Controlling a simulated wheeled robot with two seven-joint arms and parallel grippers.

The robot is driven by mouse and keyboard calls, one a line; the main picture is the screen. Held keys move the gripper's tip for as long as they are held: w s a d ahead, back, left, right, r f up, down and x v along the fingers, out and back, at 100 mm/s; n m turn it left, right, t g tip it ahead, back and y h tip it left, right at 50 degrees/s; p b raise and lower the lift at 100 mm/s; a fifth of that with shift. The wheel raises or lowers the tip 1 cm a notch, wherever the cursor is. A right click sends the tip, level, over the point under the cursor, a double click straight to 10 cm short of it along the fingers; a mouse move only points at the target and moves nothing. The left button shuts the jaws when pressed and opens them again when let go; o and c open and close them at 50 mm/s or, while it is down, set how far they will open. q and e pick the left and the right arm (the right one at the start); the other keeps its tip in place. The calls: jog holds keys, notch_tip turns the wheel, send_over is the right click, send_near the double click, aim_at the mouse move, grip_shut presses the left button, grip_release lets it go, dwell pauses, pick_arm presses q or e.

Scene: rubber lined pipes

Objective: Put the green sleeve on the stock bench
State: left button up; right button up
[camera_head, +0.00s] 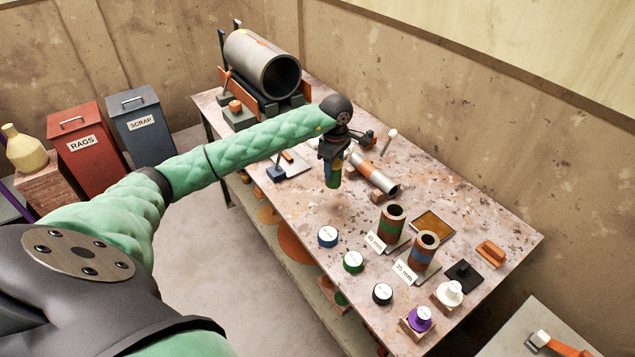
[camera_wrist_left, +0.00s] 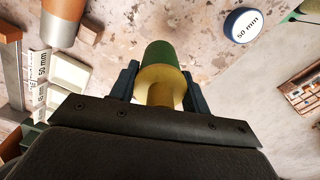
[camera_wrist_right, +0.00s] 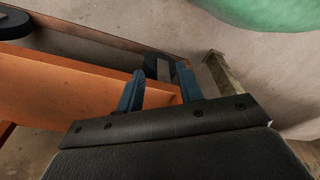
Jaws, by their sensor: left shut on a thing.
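My left gripper (camera_head: 334,160) is shut on a green sleeve-like piece (camera_head: 332,180) and holds it over the middle of the long speckled bench (camera_head: 300,205). In the left wrist view this piece (camera_wrist_left: 160,54) is a dark green cylinder with a yellow flange and stem toward me, between the two fingers (camera_wrist_left: 157,92). Whether its lower end touches anything cannot be told. My right gripper (camera_wrist_right: 158,88) is seen only in its wrist view. Its fingers are apart, beside an orange panel (camera_wrist_right: 75,80). Which surface is called the stock bench is not labelled.
A large grey pipe (camera_head: 262,65) lies in a cradle at the far end. A smaller orange-banded pipe (camera_head: 374,178) lies near the gripper. Two upright pipes, one green-banded (camera_head: 391,222) and one blue-banded (camera_head: 422,250), and several coloured caps occupy the near end. Another surface (camera_head: 520,335) stands bottom right.

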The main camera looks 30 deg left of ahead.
pick_arm(q)
jog(key=a+f, duration=0.1)
jog(key=f, duration=0.1)
jog(key=s+a+f, duration=0.1)
jog(key=a+f, duration=0.3)
jog(key=shift+s+a+f, duration=0.2)
jog(key=shift+s+a, duration=0.05)
jog(key=shift+s, duration=0.1)
jog(key=shift+a+f, duration=0.1)
jog(key=shift+f, duration=0.4)
jog(key=shift+w, duration=0.1)
jog(key=shift+b, duration=0.3)
jog(key=shift+f, duration=0.1)
jog(key=o, duration=1)
jog(key=shift+o, duration=1.4)
pick_arm(e)
jog(key=shift+w+a+r, duration=0.35)
jog(key=shift+w+r, duration=0.1)
jog(key=shift+r, duration=0.1)
pick_arm(q)
jog(key=shift+r, duration=0.2)
pick_arm(e)
jog(key=shift+s+d, duration=0.1)
jog(key=shift+s, duration=0.1)
